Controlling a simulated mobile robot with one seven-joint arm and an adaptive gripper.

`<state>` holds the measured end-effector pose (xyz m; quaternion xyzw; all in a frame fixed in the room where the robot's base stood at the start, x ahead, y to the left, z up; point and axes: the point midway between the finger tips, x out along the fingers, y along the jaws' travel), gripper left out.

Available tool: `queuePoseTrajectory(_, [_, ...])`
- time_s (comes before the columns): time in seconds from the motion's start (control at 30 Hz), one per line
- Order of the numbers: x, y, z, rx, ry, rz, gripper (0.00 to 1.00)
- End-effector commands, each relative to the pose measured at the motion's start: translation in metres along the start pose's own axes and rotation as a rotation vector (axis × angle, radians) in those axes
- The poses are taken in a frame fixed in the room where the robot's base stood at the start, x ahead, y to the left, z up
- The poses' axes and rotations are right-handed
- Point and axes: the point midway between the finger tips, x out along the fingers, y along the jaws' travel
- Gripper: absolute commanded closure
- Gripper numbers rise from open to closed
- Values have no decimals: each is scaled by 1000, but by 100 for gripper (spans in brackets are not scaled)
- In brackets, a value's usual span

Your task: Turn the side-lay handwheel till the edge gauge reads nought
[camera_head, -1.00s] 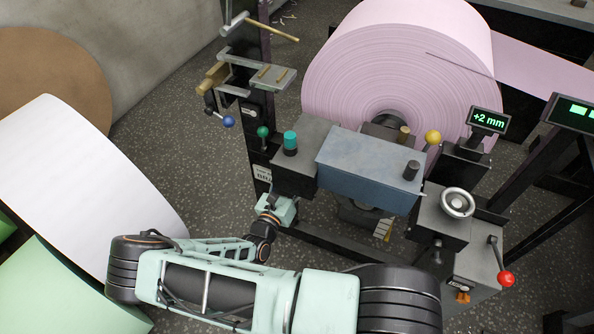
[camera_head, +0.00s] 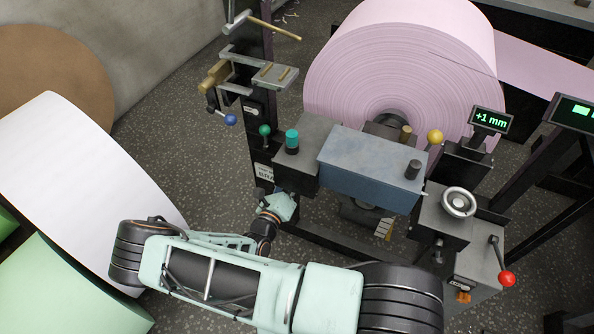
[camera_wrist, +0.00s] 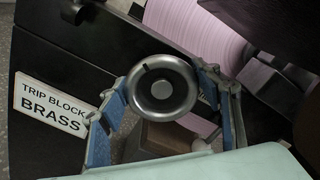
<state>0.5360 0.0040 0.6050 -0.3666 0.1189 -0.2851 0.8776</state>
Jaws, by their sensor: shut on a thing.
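The edge gauge (camera_head: 490,120) stands at the right in the head view, its green display reading +1 mm. My gripper (camera_wrist: 162,92) is shut on a round silver handwheel (camera_wrist: 162,88), with a blue-padded finger on either side of its rim. A small dark mark shows on the rim at the upper left. In the head view my gripper (camera_head: 277,205) is low at the left end of the machine, and the wheel in its grip is hidden there. A second silver handwheel (camera_head: 458,202) sits on the right block, well away from my gripper.
A plate reading TRIP BLOCK BRASS (camera_wrist: 50,104) is left of the held wheel. A big pink roll (camera_head: 400,70) stands behind the blue-grey box (camera_head: 370,165). A red-knobbed lever (camera_head: 506,278) is at right. White (camera_head: 80,180) and green (camera_head: 75,290) rolls lie left of my arm.

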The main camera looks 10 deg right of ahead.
Motion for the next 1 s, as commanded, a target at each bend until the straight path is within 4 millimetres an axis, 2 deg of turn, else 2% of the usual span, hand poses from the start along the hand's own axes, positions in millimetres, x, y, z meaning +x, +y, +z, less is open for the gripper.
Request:
queuePoseTrajectory(0.37, [0, 0, -1, -4, 2, 0, 66])
queuePoseTrajectory(0.4, [0, 0, -1, -3, 2, 0, 37])
queuePoseTrajectory(0.53, [0, 0, -1, -3, 2, 0, 23])
queuePoseTrajectory(0.83, [-1, 0, 0, -3, 1, 0, 23])
queuePoseTrajectory(1.0, [-18, 1, 0, -3, 1, 2, 23])
